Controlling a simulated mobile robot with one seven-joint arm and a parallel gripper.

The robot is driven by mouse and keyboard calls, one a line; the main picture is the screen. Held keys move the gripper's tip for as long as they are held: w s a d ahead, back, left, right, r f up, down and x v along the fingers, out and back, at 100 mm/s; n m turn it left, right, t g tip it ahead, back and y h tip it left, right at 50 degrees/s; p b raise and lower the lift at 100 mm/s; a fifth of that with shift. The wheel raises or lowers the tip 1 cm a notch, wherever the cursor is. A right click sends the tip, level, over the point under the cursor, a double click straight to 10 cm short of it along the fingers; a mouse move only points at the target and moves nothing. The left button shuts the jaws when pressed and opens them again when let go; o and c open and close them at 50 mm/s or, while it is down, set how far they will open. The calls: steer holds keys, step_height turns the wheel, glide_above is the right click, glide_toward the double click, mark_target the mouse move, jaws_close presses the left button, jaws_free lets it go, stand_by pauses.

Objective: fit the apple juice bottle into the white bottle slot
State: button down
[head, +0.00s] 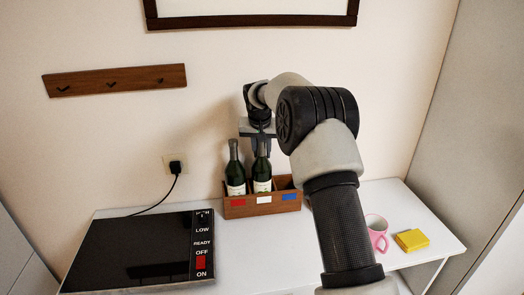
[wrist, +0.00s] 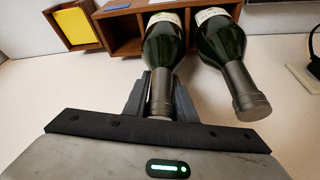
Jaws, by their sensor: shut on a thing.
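A wooden caddy (head: 237,211) with red, white and blue tags stands at the back of the table. My gripper (head: 261,145) is shut on the neck of a dark green bottle (head: 262,172), which the task calls the apple juice bottle. It is upright at the middle compartment, behind the white tag (head: 263,199). Its base is hidden, so I cannot tell whether it rests on the slot floor. In the wrist view the fingers (wrist: 160,98) close around the held bottle's neck (wrist: 161,88).
A similar bottle (head: 235,170) stands in the red-tagged compartment, close beside the held one. The blue-tagged compartment looks empty. A black hob (head: 135,250) is at left. A pink mug (head: 377,230) and a yellow block (head: 411,240) are at right.

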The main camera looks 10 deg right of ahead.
steer(key=shift+w+f, duration=0.1)
steer(key=c, duration=1.4)
jaws_free()
steer(key=shift+s+f, duration=0.2)
steer(key=shift+f, duration=0.1)
steer(key=s+d+f+p+v, duration=0.1)
steer(key=s+v, duration=0.2)
steer(key=v, duration=1.1)
steer(key=s+f+p+v, duration=0.1)
steer(key=s+v, duration=0.2)
steer(key=v, duration=1)
steer(key=s+d+r+n+t+p, duration=0.1)
steer(key=s+r+n+p, duration=0.15)
steer(key=s, duration=1.95)
steer(key=shift+n+y, duration=0.25)
steer(key=shift+y, duration=0.35)
steer(key=s+f, duration=0.1)
steer(key=s, duration=0.2)
steer(key=s+f+p, duration=0.1)
steer(key=s+f, duration=0.1)
steer(key=s, duration=0.1)
steer(key=s+f, duration=0.2)
steer(key=s, duration=0.1)
steer(key=shift+s+d+f+p, duration=0.15)
steer(key=shift+s+f+p, duration=0.05)
steer(key=shift+s+p, duration=0.2)
